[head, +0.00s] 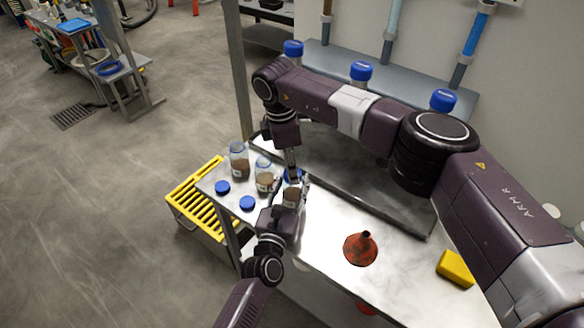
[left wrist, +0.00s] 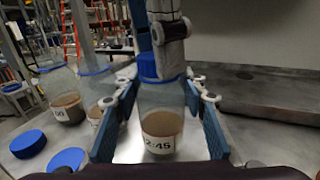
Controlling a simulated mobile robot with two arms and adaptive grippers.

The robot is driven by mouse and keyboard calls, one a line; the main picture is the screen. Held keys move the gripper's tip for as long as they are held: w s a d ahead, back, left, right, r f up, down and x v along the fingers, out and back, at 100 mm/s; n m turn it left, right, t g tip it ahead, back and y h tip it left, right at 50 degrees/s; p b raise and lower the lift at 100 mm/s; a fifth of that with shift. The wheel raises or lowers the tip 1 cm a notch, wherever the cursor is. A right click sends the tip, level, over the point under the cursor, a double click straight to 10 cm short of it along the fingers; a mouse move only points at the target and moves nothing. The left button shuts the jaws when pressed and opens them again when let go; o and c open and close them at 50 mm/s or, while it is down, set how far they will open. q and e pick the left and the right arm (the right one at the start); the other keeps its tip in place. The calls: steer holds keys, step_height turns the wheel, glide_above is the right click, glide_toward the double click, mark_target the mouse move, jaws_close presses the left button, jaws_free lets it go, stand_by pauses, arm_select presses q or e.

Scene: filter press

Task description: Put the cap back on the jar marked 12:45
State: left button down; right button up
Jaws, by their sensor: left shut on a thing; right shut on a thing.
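The jar marked 12:45 (head: 291,196) is upright at the table's left end, with brown contents; in the left wrist view the jar (left wrist: 160,122) shows "2:45", its first digit out of sight. My left gripper (head: 289,205) is shut around the jar's body, and its blue pads show on both sides in the left wrist view (left wrist: 161,130). My right gripper (head: 292,167) reaches down from above, shut on a blue cap (left wrist: 148,67). The cap is at the jar's mouth. I cannot tell whether it is seated or threaded.
Two other jars without caps, one at the back (head: 239,161) and one nearer (head: 264,177), stand left of my grippers. Two loose blue caps (head: 222,187) (head: 247,203) lie before them. A red funnel (head: 361,248) and yellow block (head: 455,268) lie right on the metal table (head: 330,285).

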steer(key=m, duration=0.4)
steer(key=shift+w+r+m+g, duration=0.1)
steer(key=shift+m+g, duration=0.2)
steer(key=m, duration=0.4)
steer(key=o, duration=0.8)
steer(key=shift+c, duration=0.2)
steer(key=shift+r, duration=2.2)
steer(key=shift+c, duration=0.2)
